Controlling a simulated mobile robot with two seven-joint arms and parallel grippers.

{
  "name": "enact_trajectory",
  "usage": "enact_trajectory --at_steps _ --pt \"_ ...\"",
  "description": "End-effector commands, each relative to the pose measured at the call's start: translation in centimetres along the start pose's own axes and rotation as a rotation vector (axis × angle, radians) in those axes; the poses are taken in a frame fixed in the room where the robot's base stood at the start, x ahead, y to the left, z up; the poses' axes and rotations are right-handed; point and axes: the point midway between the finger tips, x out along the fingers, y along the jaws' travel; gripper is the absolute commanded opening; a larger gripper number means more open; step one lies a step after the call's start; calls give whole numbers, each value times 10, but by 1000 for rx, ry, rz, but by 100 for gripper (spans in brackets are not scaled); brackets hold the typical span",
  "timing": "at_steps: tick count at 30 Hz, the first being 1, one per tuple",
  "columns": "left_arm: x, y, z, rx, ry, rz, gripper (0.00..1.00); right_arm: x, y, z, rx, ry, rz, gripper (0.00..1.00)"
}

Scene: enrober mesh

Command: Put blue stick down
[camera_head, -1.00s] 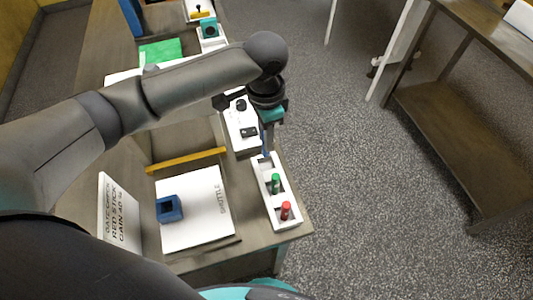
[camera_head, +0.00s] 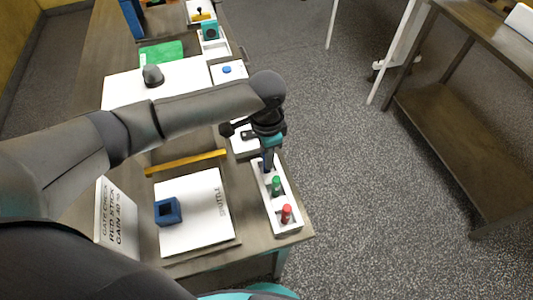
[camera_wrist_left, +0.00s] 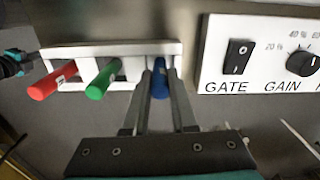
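The blue stick (camera_head: 267,164) stands about upright at the far slot of the white rack (camera_head: 286,228). My left gripper (camera_wrist_left: 159,72) has its two fingers close on either side of the blue stick (camera_wrist_left: 160,82) and appears shut on it. In the head view my left gripper (camera_head: 268,152) points down over the rack's far end. Whether the stick's foot rests on the slot's floor is hidden. The green stick (camera_head: 276,186) and the red stick (camera_head: 286,213) stand in the other slots. A black and teal part at the wrist view's left edge may be my right gripper; its fingers are unclear.
A white panel with a switch and a GAIN knob (camera_wrist_left: 302,64) stands just beyond the rack. Floor is free to the right.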

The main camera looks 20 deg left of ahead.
Motion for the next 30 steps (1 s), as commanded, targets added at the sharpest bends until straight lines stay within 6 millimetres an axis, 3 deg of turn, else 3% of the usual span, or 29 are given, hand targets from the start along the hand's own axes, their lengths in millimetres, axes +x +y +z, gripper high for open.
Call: enact_trajectory --at_steps 1,7,17,20,30 --pt "0 0 0 0 0 0 32 0 0 0 0 0 0 0" --pt "0 0 0 0 -1 0 54 0 0 0 0 1 0 0" --pt "-5 0 0 0 0 -2 54 0 0 0 1 1 0 0" --pt "-19 0 0 1 1 -1 54 -3 0 -1 1 1 0 0" --pt "-91 0 -1 0 3 -1 54 -13 0 -2 1 1 0 0"
